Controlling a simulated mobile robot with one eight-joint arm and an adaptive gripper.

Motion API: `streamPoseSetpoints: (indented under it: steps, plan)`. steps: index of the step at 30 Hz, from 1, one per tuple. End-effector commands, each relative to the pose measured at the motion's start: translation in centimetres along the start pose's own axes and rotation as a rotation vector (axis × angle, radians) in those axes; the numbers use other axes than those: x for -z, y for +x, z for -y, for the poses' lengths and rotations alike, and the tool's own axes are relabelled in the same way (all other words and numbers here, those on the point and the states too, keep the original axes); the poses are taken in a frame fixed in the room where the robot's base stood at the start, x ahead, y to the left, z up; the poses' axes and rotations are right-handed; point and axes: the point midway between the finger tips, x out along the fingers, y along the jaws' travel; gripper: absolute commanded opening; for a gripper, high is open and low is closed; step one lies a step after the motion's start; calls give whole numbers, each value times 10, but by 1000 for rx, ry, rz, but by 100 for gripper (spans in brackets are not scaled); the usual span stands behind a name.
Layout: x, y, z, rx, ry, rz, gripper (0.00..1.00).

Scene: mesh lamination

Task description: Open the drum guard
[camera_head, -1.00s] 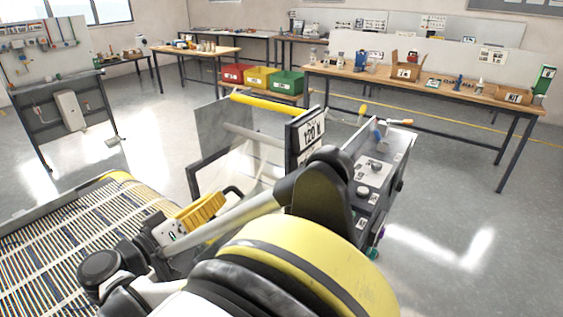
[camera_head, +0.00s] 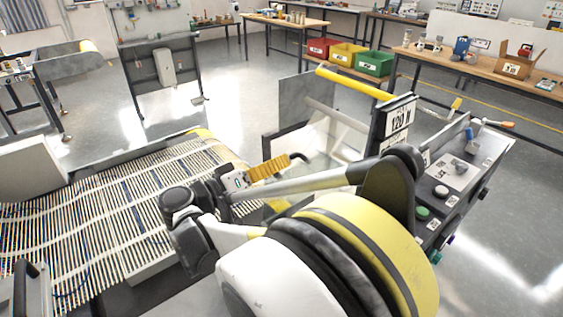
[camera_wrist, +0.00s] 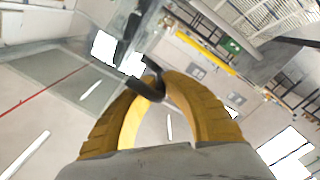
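The drum guard (camera_head: 328,143) looks like a clear panel in a dark frame, right of centre in the head view, below a yellow roller (camera_head: 350,83). A black curved handle (camera_head: 298,157) sits at its near side. It also shows in the wrist view (camera_wrist: 130,62). My gripper (camera_head: 284,163) has yellow fingers, and it also shows in the wrist view (camera_wrist: 161,78). The fingertips close around the end of the black handle. My arm hides the lower part of the guard and machine.
A slatted conveyor (camera_head: 110,200) lies at the left. A control panel (camera_head: 450,178) with buttons and a "120 N" sign (camera_head: 399,118) stand at the right. Red (camera_head: 323,47), yellow (camera_head: 346,54) and green (camera_head: 375,63) bins and benches are behind. Open floor lies between.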

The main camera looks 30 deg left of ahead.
Motion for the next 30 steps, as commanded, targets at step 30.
streamPoseSetpoints:
  steps: [30]
  plan:
    - [0, -102, 0, 2, 0, -2, 34]
